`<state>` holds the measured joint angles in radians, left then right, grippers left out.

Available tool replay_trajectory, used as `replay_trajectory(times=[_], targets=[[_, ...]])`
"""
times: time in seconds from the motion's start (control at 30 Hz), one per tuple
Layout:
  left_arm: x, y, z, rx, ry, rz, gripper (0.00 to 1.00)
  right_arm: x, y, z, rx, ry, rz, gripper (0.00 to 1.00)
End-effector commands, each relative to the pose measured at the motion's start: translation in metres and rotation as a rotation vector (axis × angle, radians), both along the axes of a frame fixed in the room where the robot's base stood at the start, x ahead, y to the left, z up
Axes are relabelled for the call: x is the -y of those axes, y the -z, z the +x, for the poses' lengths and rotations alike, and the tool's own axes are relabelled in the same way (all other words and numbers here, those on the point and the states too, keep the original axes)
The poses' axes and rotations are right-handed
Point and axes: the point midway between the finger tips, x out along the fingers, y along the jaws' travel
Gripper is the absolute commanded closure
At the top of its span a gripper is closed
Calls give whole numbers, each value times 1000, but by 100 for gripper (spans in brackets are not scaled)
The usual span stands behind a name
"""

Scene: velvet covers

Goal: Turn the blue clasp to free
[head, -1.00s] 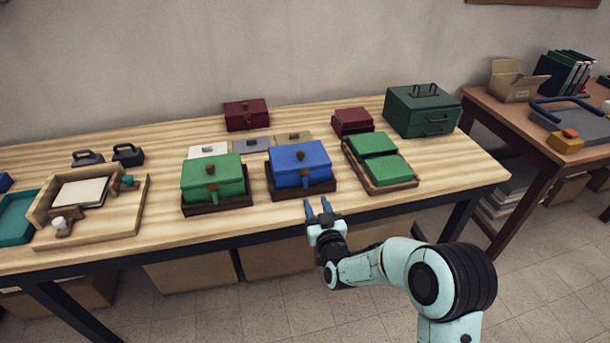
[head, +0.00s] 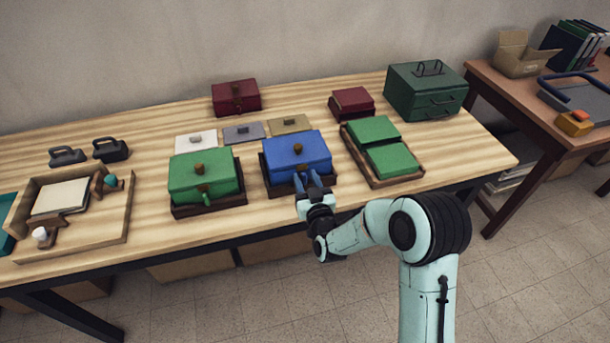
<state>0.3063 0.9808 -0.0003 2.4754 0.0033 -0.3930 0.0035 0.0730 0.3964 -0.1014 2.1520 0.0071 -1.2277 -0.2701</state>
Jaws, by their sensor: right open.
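A blue box (head: 297,154) with a brass knob on its lid sits in a dark tray (head: 329,187) at the middle of the table. Its clasp is on the front face, largely hidden behind my right gripper (head: 308,182). My left gripper is not in view.
A green box (head: 200,172) with a green clasp stands close on the left. An open green box (head: 392,160) lies to the right. A wooden tray (head: 128,215) holds tools at the left.

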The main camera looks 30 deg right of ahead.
Motion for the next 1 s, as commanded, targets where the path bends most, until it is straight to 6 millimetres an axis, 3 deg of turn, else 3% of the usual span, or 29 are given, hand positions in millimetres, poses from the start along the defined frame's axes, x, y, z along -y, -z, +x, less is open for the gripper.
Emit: replay_trajectory(times=[0.2,0.33,0.73,1.0], targets=[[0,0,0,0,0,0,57,0,0,0,0,0,0,60],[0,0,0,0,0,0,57,0,0,0,0,0,0,100],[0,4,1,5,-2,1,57,-1,1,0,-9,0,-38,100],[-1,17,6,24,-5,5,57,-4,3,1,-46,-2,-196,100]])
